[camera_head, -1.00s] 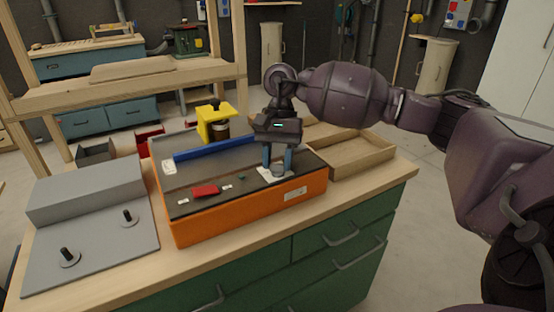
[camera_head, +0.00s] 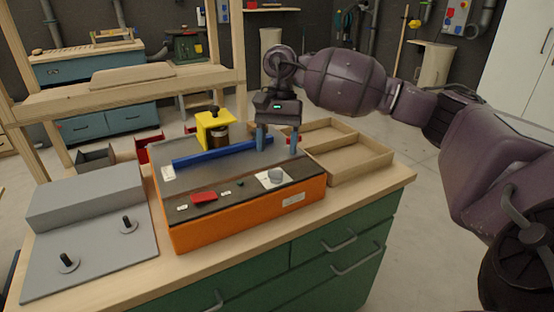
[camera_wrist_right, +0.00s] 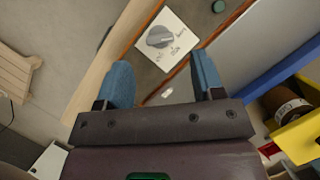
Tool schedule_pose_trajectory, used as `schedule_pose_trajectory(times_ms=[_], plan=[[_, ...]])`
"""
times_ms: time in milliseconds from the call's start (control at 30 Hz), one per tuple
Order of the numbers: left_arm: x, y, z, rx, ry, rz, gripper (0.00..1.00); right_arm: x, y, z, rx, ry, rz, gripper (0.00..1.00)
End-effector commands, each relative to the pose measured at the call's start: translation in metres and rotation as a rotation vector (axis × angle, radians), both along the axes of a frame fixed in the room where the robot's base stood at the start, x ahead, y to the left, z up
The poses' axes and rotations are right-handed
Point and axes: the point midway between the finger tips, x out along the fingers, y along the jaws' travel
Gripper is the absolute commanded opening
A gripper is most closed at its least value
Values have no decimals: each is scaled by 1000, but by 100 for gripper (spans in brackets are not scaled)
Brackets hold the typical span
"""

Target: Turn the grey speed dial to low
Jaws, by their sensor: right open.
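The grey speed dial (camera_head: 276,176) sits on a white label plate at the right end of the orange machine's (camera_head: 250,205) dark top. It also shows in the right wrist view (camera_wrist_right: 160,37), with small lettering around it that I cannot read surely, so I cannot tell its setting. My right gripper (camera_head: 278,145) is open and empty, above and behind the dial, apart from it. In the wrist view the two blue fingers (camera_wrist_right: 163,70) are spread wide, with the dial beyond their tips. My left gripper is not in view.
On the machine are a red switch (camera_head: 204,197), a blue bar (camera_head: 222,153) and a yellow bracket (camera_head: 215,130). A wooden tray (camera_head: 350,155) stands at its right. A grey block with a plate and two black pegs (camera_head: 90,225) stands at left.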

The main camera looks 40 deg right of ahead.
Motion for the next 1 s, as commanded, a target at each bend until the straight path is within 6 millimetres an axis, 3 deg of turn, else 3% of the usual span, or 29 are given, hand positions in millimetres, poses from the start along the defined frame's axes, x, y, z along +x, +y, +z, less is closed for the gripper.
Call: schedule_pose_trajectory(times_ms=[100, 333, 1000], plan=[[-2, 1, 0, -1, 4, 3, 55, 5, -7, 22, 1, -4, -1, 62], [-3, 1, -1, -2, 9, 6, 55, 12, -15, 47, 1, -1, -1, 62], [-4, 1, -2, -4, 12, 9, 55, 13, -17, 53, 1, 0, 1, 62]])
